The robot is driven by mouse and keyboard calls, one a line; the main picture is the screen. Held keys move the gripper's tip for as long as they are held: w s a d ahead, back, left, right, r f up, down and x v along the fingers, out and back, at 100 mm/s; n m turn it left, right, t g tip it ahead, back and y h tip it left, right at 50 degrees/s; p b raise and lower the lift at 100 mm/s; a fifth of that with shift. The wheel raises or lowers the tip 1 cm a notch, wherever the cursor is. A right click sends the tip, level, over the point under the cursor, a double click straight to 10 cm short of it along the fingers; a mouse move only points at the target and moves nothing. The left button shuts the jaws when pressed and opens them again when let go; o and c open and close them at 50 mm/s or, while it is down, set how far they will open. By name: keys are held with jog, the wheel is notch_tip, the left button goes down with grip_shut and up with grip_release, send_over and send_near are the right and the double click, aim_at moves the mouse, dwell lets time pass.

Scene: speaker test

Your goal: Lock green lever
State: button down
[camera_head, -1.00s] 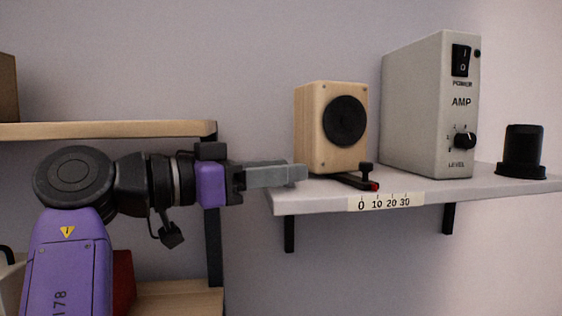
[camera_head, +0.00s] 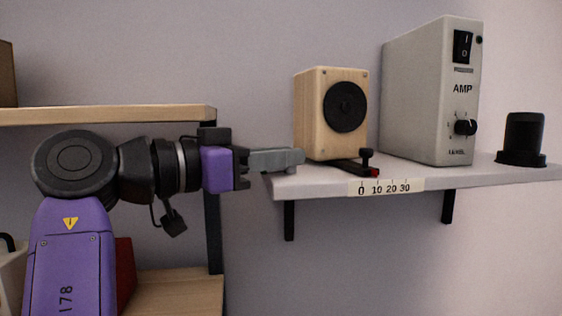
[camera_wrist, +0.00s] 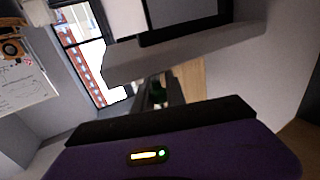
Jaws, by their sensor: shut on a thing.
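My gripper (camera_head: 292,158) reaches right from the arm, its grey fingers just at the left end of the wall shelf, left of the wooden speaker (camera_head: 312,112). In the wrist view my gripper (camera_wrist: 158,84) is shut on a small dark green piece (camera_wrist: 158,96), likely the green lever. Most of that piece is hidden between the fingers, so its shape and angle cannot be told. In the head view no green shows. The speaker stands upright on the shelf, with a black slide with a red tip (camera_head: 375,172) and a small black knob (camera_head: 367,153) at its foot.
The grey shelf (camera_head: 460,174) carries a scale label (camera_head: 386,187) on its front edge. A tall grey amp (camera_head: 410,90) and a black cylinder (camera_head: 524,135) stand further right. A wooden shelf unit (camera_head: 110,114) is behind my arm on the left.

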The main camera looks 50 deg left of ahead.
jog(key=n+y+b, duration=0.1)
jog(key=y, duration=0.1)
jog(key=n+y+b, duration=0.2)
jog(key=shift+d+f+y, duration=0.15)
jog(key=shift+d+y, duration=0.15)
jog(key=shift+d, duration=0.05)
jog(key=n+y, duration=0.1)
jog(key=y, duration=0.1)
jog(key=n+g+y+b, duration=0.1)
jog(key=y, duration=0.1)
jog(key=shift+w+d+n+g, duration=0.1)
jog(key=shift+d+n+g, duration=0.1)
jog(key=shift+n+g, duration=0.15)
jog(key=n+g+y, duration=0.1)
jog(key=y, duration=0.1)
jog(key=n+g+y, duration=0.1)
jog(key=n+y, duration=0.1)
jog(key=n+g+y, duration=0.1)
jog(key=g, duration=0.1)
jog(key=shift+w+d+r+n+y, duration=0.25)
jog(key=shift+r+y, duration=0.05)
jog(key=shift+y, duration=0.1)
jog(key=shift+n+g+y, duration=1.3)
jog(key=shift+n+g, duration=0.2)
jog(key=shift+g, duration=0.45)
jog(key=shift+w, duration=0.1)
jog(key=c, duration=1.4)
grip_release()
jog(key=shift+f, duration=0.1)
jog(key=shift+o, duration=0.2)
